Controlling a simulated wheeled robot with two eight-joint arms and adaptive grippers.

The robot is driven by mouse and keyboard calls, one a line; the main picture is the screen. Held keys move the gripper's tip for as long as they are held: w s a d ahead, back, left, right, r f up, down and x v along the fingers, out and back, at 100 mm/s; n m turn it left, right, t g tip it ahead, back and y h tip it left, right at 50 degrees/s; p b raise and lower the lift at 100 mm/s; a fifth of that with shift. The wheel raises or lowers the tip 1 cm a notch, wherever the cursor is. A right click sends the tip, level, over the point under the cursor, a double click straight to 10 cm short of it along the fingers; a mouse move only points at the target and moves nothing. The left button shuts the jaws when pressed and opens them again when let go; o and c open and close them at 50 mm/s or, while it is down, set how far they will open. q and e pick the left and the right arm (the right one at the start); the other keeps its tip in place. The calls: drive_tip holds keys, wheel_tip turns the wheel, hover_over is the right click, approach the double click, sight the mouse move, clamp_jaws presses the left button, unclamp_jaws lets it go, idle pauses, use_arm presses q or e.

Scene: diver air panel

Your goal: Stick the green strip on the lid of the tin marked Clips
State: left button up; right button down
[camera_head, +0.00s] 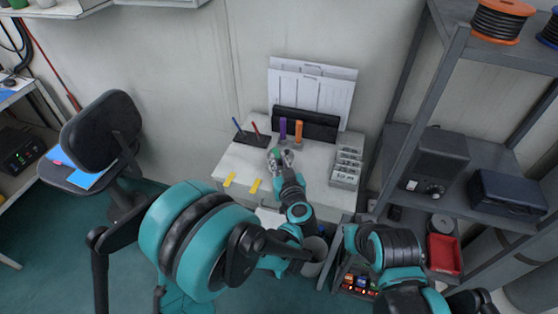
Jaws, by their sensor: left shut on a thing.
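My left gripper (282,157) is over the white desk (235,164) and is shut on a small green piece, which looks like the green strip (275,153). The fingers hide most of it. Several grey tins (346,167) with pale labels stand in a row at the desk's right side, to the right of the gripper and apart from it. The labels are too small to read, so I cannot tell which tin is marked Clips. My right gripper is not in view; only part of my right arm shows at the lower right.
A purple strip (283,128) and an orange strip (298,131) show at a black holder (319,126) behind the gripper. Two pens stand on a dark base (252,139). Two yellow strips (230,179) lie at the desk's front. Metal shelving (444,75) stands close on the right.

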use_arm(q)
drive_tip(key=o, duration=0.7)
drive_tip(key=v, duration=1.2)
drive_tip(key=shift+f, duration=0.1)
wheel_tip(320, 180, up, 16)
drive_tip(key=w+a+m+t+h, duration=0.1)
drive_tip(key=w+m+t+h, duration=0.3)
drive_tip(key=h, duration=0.5)
drive_tip(key=s+a+f+g+y, duration=0.2)
drive_tip(key=s+a+f+g, duration=0.2)
drive_tip(key=s+a+f, duration=0.1)
drive_tip(key=s+a+f+n+g+y, duration=0.1)
drive_tip(key=s+a+f+g+y, duration=0.1)
drive_tip(key=s+a+f+g, duration=0.2)
drive_tip(key=s+a+f+g+y, duration=0.1)
drive_tip(key=s+a+f+g, duration=0.3)
drive_tip(key=s+a+f, duration=0.3)
drive_tip(key=shift+s+a+f+n+y, duration=0.1)
drive_tip(key=shift+s+a+y, duration=0.1)
drive_tip(key=shift+a, duration=0.5)
drive_tip(key=shift+s+a+f+n+y, duration=0.1)
drive_tip(key=shift+s+a, duration=0.1)
drive_tip(key=shift+a, duration=0.45)
drive_tip(key=shift+s+a+f+n+y, duration=0.1)
drive_tip(key=shift+s+a, duration=0.05)
drive_tip(key=shift+a, duration=0.55)
